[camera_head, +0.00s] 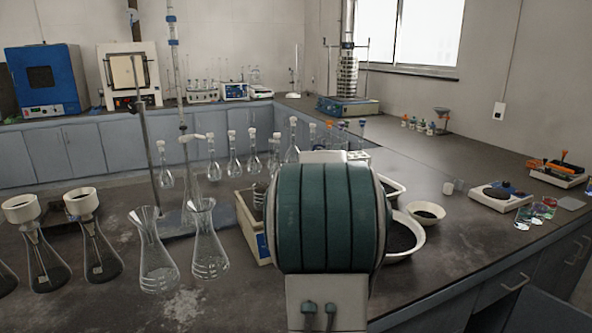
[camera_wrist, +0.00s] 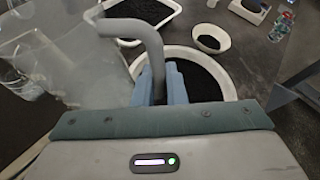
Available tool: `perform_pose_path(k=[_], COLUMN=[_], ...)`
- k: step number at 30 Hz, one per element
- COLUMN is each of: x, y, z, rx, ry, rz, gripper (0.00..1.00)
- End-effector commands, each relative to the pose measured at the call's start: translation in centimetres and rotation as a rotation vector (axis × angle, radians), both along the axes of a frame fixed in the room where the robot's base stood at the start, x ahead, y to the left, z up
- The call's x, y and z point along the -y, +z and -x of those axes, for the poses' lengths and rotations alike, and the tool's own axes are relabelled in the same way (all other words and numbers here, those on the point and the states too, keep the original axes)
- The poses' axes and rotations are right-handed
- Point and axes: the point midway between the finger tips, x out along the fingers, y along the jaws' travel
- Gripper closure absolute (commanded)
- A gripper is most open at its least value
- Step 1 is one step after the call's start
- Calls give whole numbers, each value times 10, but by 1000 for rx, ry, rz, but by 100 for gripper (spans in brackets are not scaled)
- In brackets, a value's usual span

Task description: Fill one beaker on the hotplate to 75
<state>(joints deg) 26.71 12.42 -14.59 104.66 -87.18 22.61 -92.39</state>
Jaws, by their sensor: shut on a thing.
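In the wrist view my gripper (camera_wrist: 163,85) is shut on a grey bent handle (camera_wrist: 152,40). A large translucent vessel (camera_wrist: 75,75) lies just left of the handle and seems joined to it; its contents are hard to make out. In the head view my own arm hides the gripper and the held thing. A pale box-shaped device (camera_head: 251,230), possibly the hotplate, shows partly behind my arm. A small glass-like thing stands on it, mostly hidden, so I cannot tell whether it is a beaker or its level.
Two empty conical flasks, one here (camera_head: 158,262), stand left of my arm. Flasks with white funnels (camera_head: 80,202) stand farther left. A white bowl (camera_head: 418,243) of black grains and a smaller bowl (camera_head: 427,211) lie right.

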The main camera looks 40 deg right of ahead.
Motion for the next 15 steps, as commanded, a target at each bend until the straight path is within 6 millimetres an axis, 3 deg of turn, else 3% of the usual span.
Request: perform_pose_path(k=[1, 15], x=[-1, -5], y=[10, 30], z=[-3, -21], rx=[-24, -249], ry=[2, 1], rz=[6, 75], gripper=[100, 100])
